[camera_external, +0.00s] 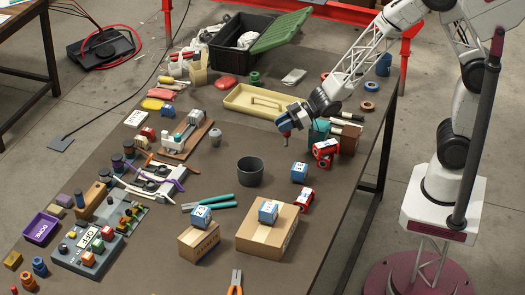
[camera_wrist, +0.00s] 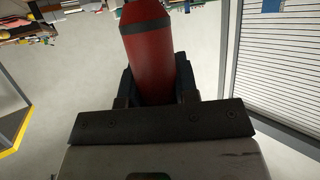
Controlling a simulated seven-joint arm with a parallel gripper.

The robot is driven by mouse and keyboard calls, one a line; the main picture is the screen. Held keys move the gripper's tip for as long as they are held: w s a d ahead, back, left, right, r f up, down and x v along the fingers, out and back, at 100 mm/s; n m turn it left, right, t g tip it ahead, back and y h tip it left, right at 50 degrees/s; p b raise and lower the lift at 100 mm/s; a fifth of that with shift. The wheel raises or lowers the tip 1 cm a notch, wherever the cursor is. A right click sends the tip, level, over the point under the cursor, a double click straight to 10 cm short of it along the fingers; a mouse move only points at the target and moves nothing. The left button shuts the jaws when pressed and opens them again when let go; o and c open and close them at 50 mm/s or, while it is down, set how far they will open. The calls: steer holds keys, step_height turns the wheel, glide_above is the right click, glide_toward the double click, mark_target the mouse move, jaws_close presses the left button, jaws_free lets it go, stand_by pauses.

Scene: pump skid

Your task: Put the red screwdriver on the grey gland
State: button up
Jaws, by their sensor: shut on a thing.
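My gripper (camera_external: 287,128) is over the table, in front of the yellow tray. It is shut on the red screwdriver (camera_external: 285,134), of which only a small red part shows below the jaws. In the wrist view the thick red handle (camera_wrist: 158,55) with a dark band stands between the jaws (camera_wrist: 157,88); its far end is cut off by the frame.
A dark cup (camera_external: 250,171) stands in front of my gripper. A board with fittings (camera_external: 187,139) lies left of the grey fitting. The yellow tray (camera_external: 262,103) is behind, and red-and-white boxes (camera_external: 325,150) are to the right. Bare table surrounds the grey fitting's right side.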

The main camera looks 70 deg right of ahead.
steer(key=shift+w, duration=0.1)
steer(key=w+r+n+g+y, duration=0.4)
steer(key=w+r, duration=0.3)
steer(key=w, duration=0.4)
steer(key=shift+d+n+g, duration=0.4)
steer(key=shift+n+g, duration=0.3)
steer(key=shift+n, duration=0.2)
steer(key=w+a+f, duration=0.1)
steer(key=w+a, duration=0.2)
steer(key=w, duration=1.2)
steer(key=shift+w+a+f, duration=0.2)
steer(key=shift+w+a, duration=0.1)
steer(key=shift+a, duration=0.1)
steer(key=shift+f, duration=1.75)
steer(key=shift+f, duration=0.1)
